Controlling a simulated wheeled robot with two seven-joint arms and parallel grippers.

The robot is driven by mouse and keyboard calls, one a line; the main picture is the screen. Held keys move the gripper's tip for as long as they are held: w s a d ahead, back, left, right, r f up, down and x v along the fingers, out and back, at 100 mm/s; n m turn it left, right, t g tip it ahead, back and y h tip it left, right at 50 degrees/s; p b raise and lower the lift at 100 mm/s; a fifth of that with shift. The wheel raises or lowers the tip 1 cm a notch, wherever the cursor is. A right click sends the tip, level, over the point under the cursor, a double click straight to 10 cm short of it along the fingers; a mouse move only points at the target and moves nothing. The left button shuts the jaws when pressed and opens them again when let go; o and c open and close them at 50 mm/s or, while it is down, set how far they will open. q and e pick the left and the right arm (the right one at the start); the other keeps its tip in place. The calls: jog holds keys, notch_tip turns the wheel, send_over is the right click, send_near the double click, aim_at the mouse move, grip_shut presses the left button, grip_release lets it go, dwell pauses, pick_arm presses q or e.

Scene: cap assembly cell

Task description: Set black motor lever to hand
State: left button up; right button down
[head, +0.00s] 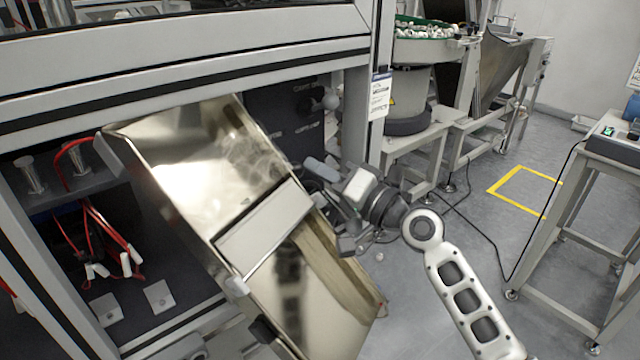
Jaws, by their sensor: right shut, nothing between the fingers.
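A black motor housing (285,115) with pale lettering sits in the cabinet opening, behind the upper edge of the tilted metal chute. A dark round knob (305,104) and a grey ball (330,101) show at its right side. I cannot tell which of them belongs to the lever, or how it is set. My right gripper (322,172) is shut and empty, below the knob and ball and apart from them, beside the chute's right edge. The lower part of the motor is hidden by the chute and the gripper. My left gripper is not in view.
The shiny metal chute (185,150) slants across the opening and blocks its middle. Red cables (125,250) hang inside at the left. A cabinet post (371,150) with a label stands right of the motor. A bowl feeder (408,80) stands behind; floor at right is partly clear.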

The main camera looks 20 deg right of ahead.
jog(key=shift+f, duration=0.2)
dwell(0.3)
pick_arm(q)
jog(key=b, duration=0.1)
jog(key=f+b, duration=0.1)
jog(key=b, duration=0.1)
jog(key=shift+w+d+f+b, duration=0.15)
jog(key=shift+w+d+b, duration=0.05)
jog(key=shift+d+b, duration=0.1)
pick_arm(e)
jog(key=s+d, duration=0.8)
jog(key=shift+d+r, duration=0.25)
jog(key=shift+r, duration=0.05)
